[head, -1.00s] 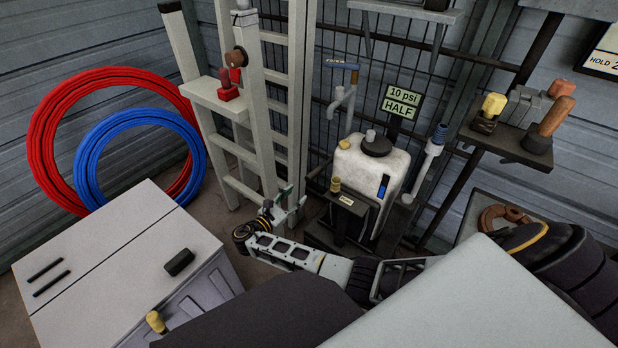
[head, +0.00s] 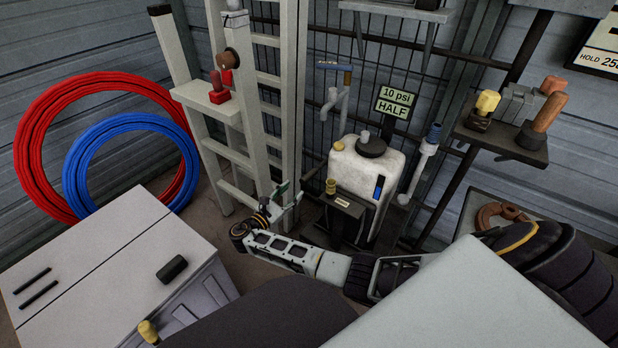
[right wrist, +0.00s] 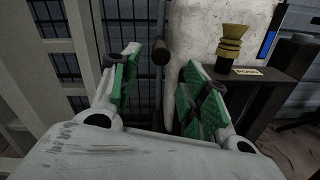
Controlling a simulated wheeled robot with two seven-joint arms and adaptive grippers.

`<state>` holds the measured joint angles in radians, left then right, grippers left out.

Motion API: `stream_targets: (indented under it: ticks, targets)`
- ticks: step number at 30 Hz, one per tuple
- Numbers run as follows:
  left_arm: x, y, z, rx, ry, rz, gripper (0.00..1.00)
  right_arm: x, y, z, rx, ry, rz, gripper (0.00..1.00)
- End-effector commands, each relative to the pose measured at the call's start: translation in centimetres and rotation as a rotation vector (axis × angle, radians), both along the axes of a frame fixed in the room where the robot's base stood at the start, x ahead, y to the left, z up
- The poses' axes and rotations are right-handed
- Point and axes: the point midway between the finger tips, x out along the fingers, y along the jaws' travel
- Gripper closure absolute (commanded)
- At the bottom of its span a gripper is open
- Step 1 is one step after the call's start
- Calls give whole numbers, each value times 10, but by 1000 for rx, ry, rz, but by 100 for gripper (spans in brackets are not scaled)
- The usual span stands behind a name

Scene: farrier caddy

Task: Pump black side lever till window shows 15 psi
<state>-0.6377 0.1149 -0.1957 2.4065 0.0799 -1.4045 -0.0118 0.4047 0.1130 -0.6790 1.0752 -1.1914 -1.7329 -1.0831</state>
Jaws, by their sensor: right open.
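A white tank (head: 366,170) with a dark cap stands against the wire mesh. A sign-like window (head: 394,102) above it reads "10 psi" and "HALF". My right gripper (head: 283,198) is to the left of the tank, low beside the ladder. In the right wrist view its green-padded fingers (right wrist: 162,60) are open, with nothing held. A dark bar with a rounded end, which looks like the black side lever (right wrist: 160,52), shows between and beyond the fingertips, left of the tank. I cannot tell whether the fingers touch it. My left gripper is out of view.
A small dark stand with a yellow knob (head: 331,187) is in front of the tank. A pale ladder (head: 272,130) rises close behind my right gripper. A white cabinet (head: 110,250) fills the lower left. Red and blue hoses (head: 68,170) lean on the wall.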

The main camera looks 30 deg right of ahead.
Motion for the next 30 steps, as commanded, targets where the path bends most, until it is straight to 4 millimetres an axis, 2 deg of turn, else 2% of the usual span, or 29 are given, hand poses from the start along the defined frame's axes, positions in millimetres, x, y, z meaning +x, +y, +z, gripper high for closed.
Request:
stream_targets:
  ticks: [18, 24, 30]
  targets:
    - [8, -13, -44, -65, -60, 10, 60, 29, -77, -1, -2, -1, -1, 54]
    - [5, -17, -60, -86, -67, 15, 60, 37, -96, -1, -1, 0, -1, 54]
    - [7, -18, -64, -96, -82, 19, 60, 40, -104, 0, 1, 0, 0, 54]
